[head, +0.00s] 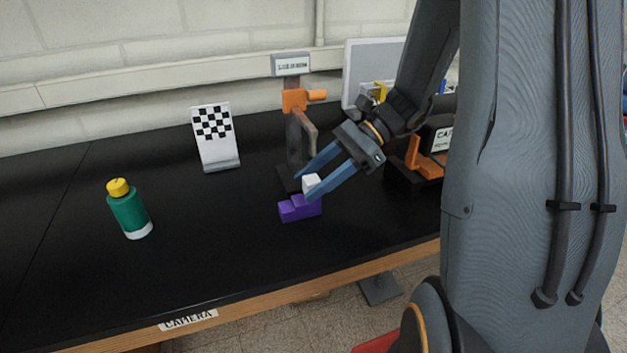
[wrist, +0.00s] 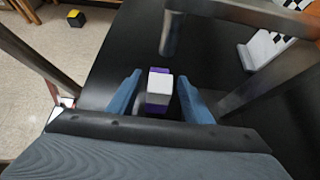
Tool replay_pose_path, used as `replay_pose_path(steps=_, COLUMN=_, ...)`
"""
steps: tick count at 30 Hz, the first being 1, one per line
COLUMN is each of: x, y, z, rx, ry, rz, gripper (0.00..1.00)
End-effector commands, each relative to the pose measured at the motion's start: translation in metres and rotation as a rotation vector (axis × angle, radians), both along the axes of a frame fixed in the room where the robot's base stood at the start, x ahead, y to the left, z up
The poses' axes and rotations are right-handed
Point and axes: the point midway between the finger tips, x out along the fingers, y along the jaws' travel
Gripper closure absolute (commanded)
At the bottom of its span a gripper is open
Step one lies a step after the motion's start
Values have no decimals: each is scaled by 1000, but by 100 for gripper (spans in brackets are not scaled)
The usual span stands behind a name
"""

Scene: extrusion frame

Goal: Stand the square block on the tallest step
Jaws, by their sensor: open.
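The square block (head: 311,183) is small and white. It stands on the tallest step, at the right end, of the purple stepped block (head: 300,209) on the black table. In the wrist view the white block (wrist: 161,87) shows above the purple steps (wrist: 157,108). My gripper (head: 309,187) is open, with one blue finger on either side of the white block. In the wrist view dark gaps show between the block and both fingers. The underside of the block is hidden.
A green bottle with a yellow cap (head: 129,210) stands at the left. A checkerboard stand (head: 215,138) is at the back. An orange-clamped post (head: 296,120) rises close behind the steps. The table's front edge (head: 250,284) is nearby; the front left is clear.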

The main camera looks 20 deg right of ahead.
Motion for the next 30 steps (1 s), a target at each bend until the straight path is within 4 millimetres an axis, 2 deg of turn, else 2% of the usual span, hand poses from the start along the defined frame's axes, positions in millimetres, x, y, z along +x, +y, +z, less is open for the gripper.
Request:
replay_pose_path(steps=5, x=1, y=-15, z=11, rx=-1, ry=-4, rz=-3, gripper=54)
replay_pose_path(steps=18, x=1, y=-84, z=58, rx=-2, ry=-3, rz=-2, gripper=54)
replay_pose_path(steps=24, x=1, y=-98, z=69, rx=0, ry=-1, rz=0, gripper=54)
replay_pose_path(steps=30, x=0, y=-100, z=71, rx=0, ry=-1, rz=1, gripper=54)
